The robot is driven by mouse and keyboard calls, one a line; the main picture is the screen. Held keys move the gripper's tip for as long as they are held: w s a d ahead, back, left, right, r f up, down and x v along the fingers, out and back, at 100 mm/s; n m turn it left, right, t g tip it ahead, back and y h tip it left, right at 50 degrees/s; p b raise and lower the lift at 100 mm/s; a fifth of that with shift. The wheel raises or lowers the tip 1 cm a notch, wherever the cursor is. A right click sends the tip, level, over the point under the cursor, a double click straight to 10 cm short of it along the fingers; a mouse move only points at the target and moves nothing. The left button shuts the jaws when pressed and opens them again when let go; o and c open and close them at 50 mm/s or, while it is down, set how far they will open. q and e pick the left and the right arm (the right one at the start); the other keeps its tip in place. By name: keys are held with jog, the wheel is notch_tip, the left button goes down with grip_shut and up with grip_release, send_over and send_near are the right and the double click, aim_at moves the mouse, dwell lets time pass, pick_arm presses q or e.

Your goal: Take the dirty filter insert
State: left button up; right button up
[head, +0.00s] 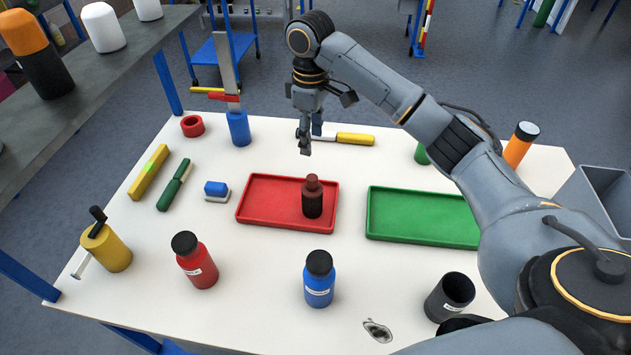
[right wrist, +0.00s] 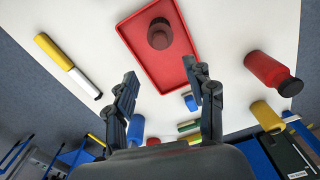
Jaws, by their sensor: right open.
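The dirty filter insert (head: 312,200) looks like a dark, black-and-brownish-red cylinder with a narrower top. It stands upright in the red tray (head: 245,212), toward the tray's right side. In the right wrist view the insert (right wrist: 160,35) shows from above, beyond the fingertips, in the red tray (right wrist: 180,79). My right gripper (head: 309,137) is above the table behind the red tray, pointing down. In the right wrist view its fingers (right wrist: 162,80) are spread, with nothing between them. The insert is apart from the fingers. My left gripper is not in view.
An empty green tray (head: 420,216) lies right of the red tray. A yellow-handled tool (head: 355,139) lies behind the trays near my right gripper. Red (head: 195,262) and blue (head: 319,280) bottles stand in front. A blue-and-white block (head: 216,191) lies left of the red tray.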

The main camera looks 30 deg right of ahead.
jog(key=f, duration=0.2)
jog(key=p, duration=0.1)
send_over(312, 177)
notch_tip(312, 177, down, 6)
jog(key=shift+r, duration=0.15)
jog(key=shift+w+f, duration=0.1)
jog(key=shift+f, duration=0.4)
notch_tip(312, 177, down, 4)
jog(key=shift+f+p, duration=0.2)
jog(key=shift+p, duration=0.8)
jog(key=shift+f, duration=0.3)
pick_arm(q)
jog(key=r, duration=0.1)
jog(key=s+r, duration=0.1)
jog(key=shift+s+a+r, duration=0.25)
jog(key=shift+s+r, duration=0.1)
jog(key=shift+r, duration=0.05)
pick_arm(e)
grip_shut()
